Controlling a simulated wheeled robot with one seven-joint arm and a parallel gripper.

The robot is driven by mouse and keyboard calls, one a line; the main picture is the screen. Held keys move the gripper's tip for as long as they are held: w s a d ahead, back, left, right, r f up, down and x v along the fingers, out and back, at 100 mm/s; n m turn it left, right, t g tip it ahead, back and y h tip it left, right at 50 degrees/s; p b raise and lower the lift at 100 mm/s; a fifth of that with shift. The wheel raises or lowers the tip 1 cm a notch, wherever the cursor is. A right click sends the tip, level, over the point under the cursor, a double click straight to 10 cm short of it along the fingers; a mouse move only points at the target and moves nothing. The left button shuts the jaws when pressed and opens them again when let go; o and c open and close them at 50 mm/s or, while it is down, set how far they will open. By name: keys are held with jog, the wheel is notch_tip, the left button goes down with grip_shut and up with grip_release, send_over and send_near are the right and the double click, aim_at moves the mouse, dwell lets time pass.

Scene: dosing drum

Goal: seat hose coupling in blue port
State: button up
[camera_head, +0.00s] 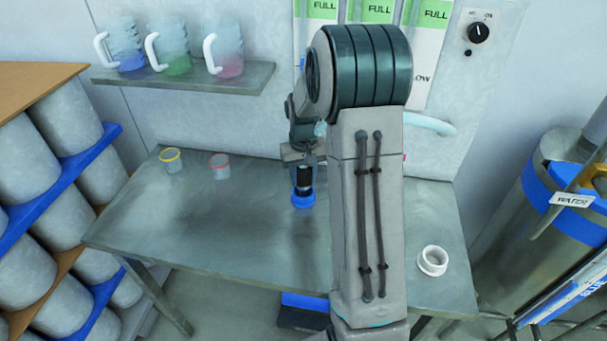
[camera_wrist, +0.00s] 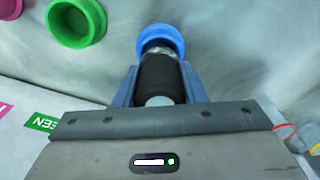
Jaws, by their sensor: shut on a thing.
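My gripper (camera_wrist: 158,88) points down at the table and is shut on the black hose coupling (camera_wrist: 160,75); the coupling also shows in the head view (camera_head: 304,177). The blue port (camera_wrist: 161,37) is a round blue ring just beyond the fingertips; in the head view it appears as a blue ring (camera_head: 303,201) below the coupling. The coupling's silvery far end overlaps the mouth of the ring in the wrist view. I cannot tell how deep it sits. My arm hides part of the area to the right.
A green port (camera_wrist: 76,22) and a pink one (camera_wrist: 9,8) lie beside the blue one. Two small cups, yellow-rimmed (camera_head: 171,161) and red-rimmed (camera_head: 220,167), stand on the table (camera_head: 180,220). A white ring (camera_head: 432,261) lies at right. The front left is clear.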

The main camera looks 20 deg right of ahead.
aim_at(303, 167)
jog(key=shift+f, duration=0.15)
jog(key=shift+f+b, duration=0.85)
jog(key=shift+f, duration=0.1)
jog(key=o, duration=1.3)
jog(key=shift+c, duration=0.2)
jog(key=shift+r, duration=0.1)
jog(key=shift+r+p, duration=2.35)
jog(key=shift+r, duration=1.05)
jog(key=shift+r, duration=0.1)
